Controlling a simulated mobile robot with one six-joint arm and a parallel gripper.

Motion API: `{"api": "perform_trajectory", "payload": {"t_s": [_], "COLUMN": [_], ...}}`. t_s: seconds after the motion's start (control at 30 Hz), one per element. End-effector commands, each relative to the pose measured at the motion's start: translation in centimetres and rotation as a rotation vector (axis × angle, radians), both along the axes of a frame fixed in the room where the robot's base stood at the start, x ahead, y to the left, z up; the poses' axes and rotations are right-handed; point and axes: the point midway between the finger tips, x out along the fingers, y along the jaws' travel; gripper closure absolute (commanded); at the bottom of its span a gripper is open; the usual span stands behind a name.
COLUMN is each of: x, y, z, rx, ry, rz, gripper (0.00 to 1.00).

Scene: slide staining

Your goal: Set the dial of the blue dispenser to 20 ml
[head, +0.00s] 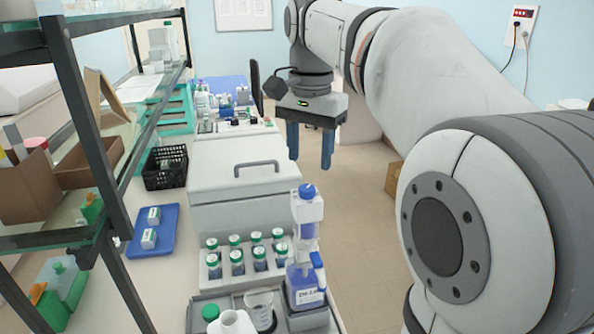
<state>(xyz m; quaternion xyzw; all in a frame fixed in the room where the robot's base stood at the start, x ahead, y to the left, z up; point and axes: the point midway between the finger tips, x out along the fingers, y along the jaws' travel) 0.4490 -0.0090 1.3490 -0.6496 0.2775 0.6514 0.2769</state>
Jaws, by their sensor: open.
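The blue dispenser (305,285) stands upright in the lower middle of the head view, at the right front of the bench. It has a blue cap, a clear body and a blue base with a white label. Its dial and scale are too small to read. My gripper (310,162) hangs above and behind the dispenser, with its two blue fingers pointing down. The fingers are apart with nothing between them, and they do not touch the dispenser.
Several green-capped bottles (237,262) stand in a rack left of the dispenser. A beaker (261,310) and a white bottle (232,322) stand in front. A grey lidded box (225,170) is behind. A shelf (90,130) rises at the left. Open floor (350,230) lies right of the bench.

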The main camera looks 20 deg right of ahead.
Motion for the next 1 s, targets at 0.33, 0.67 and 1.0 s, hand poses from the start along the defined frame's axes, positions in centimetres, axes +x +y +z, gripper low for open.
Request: {"api": "perform_trajectory", "payload": {"t_s": [0.33,0.67,1.0], "x": [-0.1,0.0,0.0], "y": [0.4,0.4,0.5], "z": [-5.2,-6.1,-6.0], "rx": [0.0,0.0,0.0], "ry": [0.0,-0.003,-0.001], "rz": [0.012,0.015,0.016], "gripper": [0.51,0.51,0.74]}}
